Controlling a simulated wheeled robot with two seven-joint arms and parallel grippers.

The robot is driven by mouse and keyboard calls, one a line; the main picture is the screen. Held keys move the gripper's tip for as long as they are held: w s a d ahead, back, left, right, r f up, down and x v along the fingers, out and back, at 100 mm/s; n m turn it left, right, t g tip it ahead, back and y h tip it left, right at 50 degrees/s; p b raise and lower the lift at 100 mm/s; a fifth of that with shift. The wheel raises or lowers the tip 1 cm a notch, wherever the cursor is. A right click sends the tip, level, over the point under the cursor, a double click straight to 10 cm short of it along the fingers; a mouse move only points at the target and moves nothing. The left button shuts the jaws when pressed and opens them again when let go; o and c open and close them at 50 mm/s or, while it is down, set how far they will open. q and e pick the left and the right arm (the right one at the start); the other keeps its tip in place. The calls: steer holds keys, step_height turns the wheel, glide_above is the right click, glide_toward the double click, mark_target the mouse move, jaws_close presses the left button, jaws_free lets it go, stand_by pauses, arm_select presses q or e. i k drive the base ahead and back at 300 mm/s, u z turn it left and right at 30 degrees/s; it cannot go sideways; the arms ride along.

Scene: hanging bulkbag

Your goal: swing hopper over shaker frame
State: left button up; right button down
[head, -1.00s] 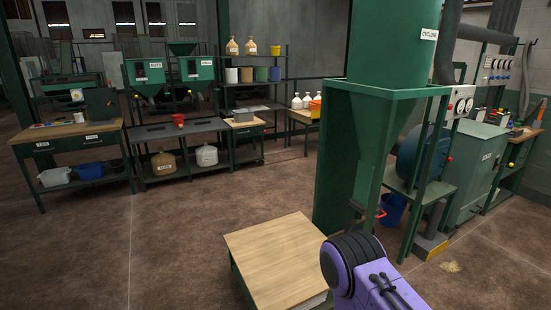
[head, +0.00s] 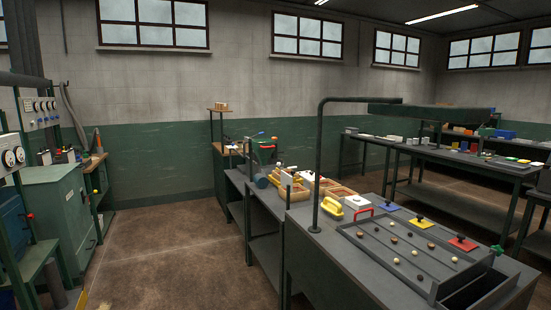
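I see nothing that I can surely name as the hopper or the shaker frame. A grey bench at the right front carries a shallow grey tray (head: 372,268) with several small round pieces in it. A dark bent post (head: 320,165) rises beside the tray and reaches right over the bench at height. A long dark green box-like beam (head: 430,115) shows near its end; whether they join I cannot tell. Neither gripper is in view.
A green cabinet (head: 55,215) and a gauge panel (head: 12,155) stand at the left. Benches with wooden boxes (head: 290,188) run along the middle. More long tables (head: 470,160) stand at the back right. Brown floor (head: 185,255) is clear between cabinet and benches.

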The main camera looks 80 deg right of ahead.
mark_target(261, 150)
steer(key=z, duration=2.15)
steer(key=i, duration=3.3)
